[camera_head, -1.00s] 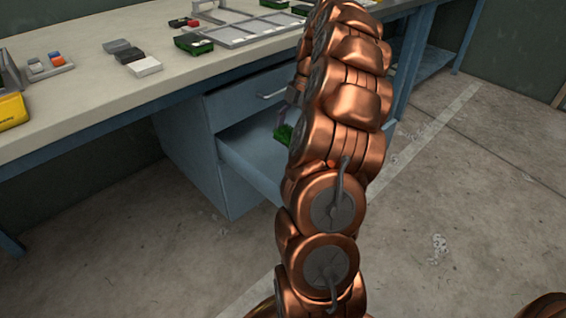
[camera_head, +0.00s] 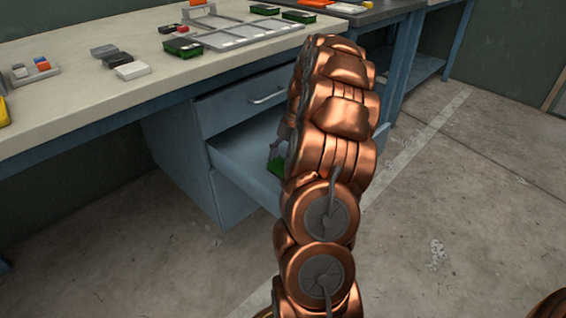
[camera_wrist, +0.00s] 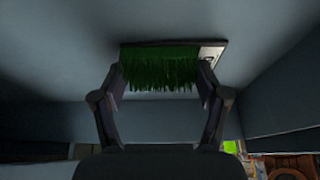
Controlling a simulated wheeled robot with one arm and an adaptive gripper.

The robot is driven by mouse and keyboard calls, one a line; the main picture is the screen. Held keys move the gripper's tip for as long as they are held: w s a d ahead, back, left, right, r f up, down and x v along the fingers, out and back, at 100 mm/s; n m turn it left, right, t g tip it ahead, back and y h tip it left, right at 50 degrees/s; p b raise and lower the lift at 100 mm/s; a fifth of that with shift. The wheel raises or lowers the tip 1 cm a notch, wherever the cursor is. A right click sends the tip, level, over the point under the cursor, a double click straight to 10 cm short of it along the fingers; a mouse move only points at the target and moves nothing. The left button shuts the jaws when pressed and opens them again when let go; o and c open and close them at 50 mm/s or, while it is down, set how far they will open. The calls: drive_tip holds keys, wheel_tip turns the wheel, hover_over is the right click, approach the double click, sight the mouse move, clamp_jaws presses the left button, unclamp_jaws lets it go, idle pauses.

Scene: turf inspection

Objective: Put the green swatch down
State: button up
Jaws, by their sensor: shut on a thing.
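The green swatch (camera_wrist: 158,74), a dark backing with green turf and a white label at one end, sits between the fingers of my gripper (camera_wrist: 161,88) in the wrist view. My gripper is shut on it. In the head view the green swatch (camera_head: 275,166) shows as a small green patch in the open drawer (camera_head: 236,152), just left of my arm. My arm hides most of the gripper and part of the drawer. I cannot tell whether the swatch touches the drawer floor.
The bench (camera_head: 60,120) above the drawer holds a grey tray (camera_head: 240,37), several other green swatches (camera_head: 183,46), grey and white blocks (camera_head: 132,70) and a small holder (camera_head: 36,72). A shut drawer (camera_head: 240,100) lies above the open one. The floor at right is clear.

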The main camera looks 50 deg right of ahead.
drive_tip(key=shift+f, duration=0.15)
drive_tip(key=o, duration=0.8)
drive_tip(key=shift+o, duration=0.2)
drive_tip(key=p+v, duration=0.3)
drive_tip(key=v, duration=0.9)
drive_tip(key=shift+p, duration=0.4)
